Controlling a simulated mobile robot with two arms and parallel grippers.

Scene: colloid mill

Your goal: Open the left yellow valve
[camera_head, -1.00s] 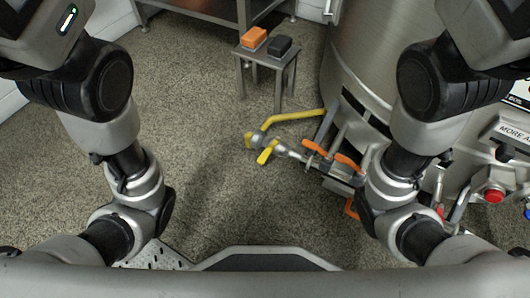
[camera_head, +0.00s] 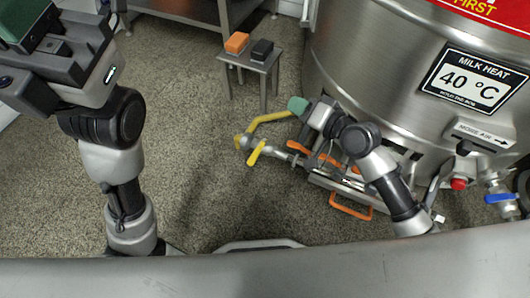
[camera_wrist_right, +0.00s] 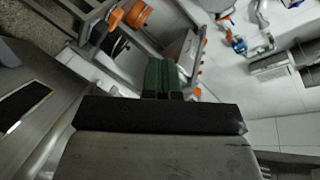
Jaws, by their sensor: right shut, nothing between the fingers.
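A yellow valve handle (camera_head: 257,152) sticks up from a metal pipe fitting low in front of the tank in the head view. A smaller yellow part (camera_head: 238,142) is at the fitting's left end. My right gripper (camera_head: 297,105) has green fingertips and is up and right of the yellow handle, by the end of the yellow pipe (camera_head: 268,118); I cannot tell whether it touches the pipe. In the right wrist view its green fingers (camera_wrist_right: 161,76) are together and empty. My left gripper (camera_head: 18,18) is at the top left, partly cut off, its opening unclear.
The steel tank (camera_head: 375,45) fills the right side. Orange handles (camera_head: 310,153) sit on piping below my right arm. A small steel stool (camera_head: 250,60) with an orange block (camera_head: 237,42) and a black block (camera_head: 262,50) stands behind. The speckled floor (camera_head: 190,140) at left is clear.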

